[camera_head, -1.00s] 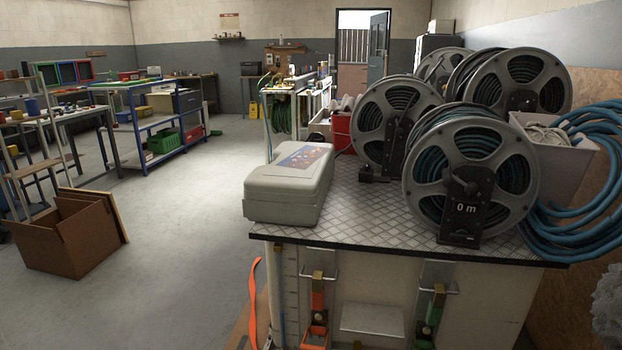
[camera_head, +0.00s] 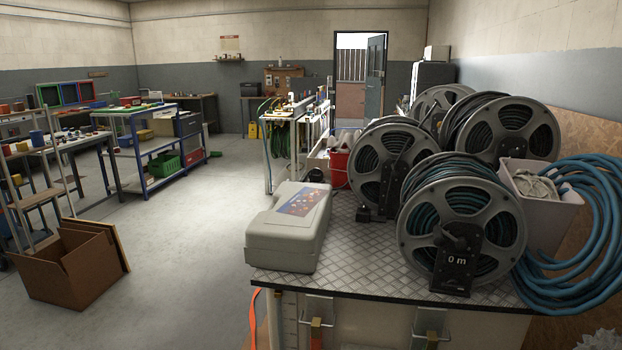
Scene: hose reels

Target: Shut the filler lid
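I cannot make out a filler lid in the head view. A bench with a metal checker-plate top (camera_head: 345,262) stands at the front right. Only the upper strip of its pale front (camera_head: 372,318) shows, with two metal brackets cut off by the bottom edge of the picture. A closed grey plastic case (camera_head: 285,243) with a printed label lies on the bench top at its left. Neither of my grippers is in view.
A cardboard box (camera_head: 65,275) stands on the floor at left. The middle floor is clear.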

